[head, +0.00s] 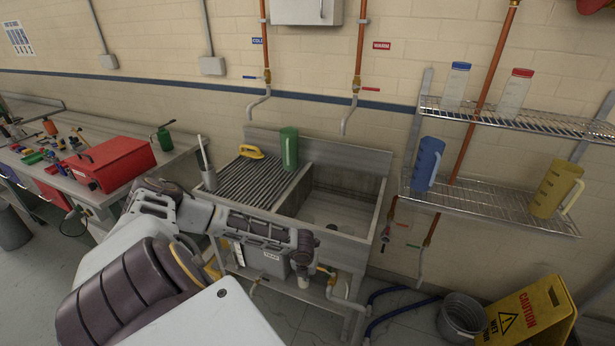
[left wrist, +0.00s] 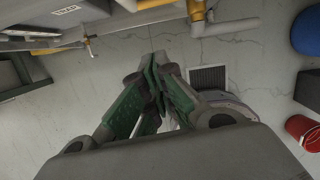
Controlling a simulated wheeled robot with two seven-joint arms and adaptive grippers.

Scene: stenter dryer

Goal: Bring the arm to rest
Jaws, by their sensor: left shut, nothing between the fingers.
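My left arm reaches in from the lower left of the head view. Its wrist end with the left gripper (head: 304,266) is in front of the sink (head: 345,208), near the sink's front edge in the picture. In the left wrist view the green-sided fingers of the left gripper (left wrist: 155,62) meet at their tips. The gripper is shut with nothing between the fingers, and bare floor shows past it. My right gripper is in neither view.
A green jug (head: 289,149) and a yellow brush (head: 251,152) sit on the sink's drainboard. A red toolbox (head: 112,162) stands on the left bench. Wire shelves hold jugs at right. A caution sign (head: 527,318) and a bucket (head: 462,317) stand on the floor. The left wrist view shows a floor drain (left wrist: 208,78).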

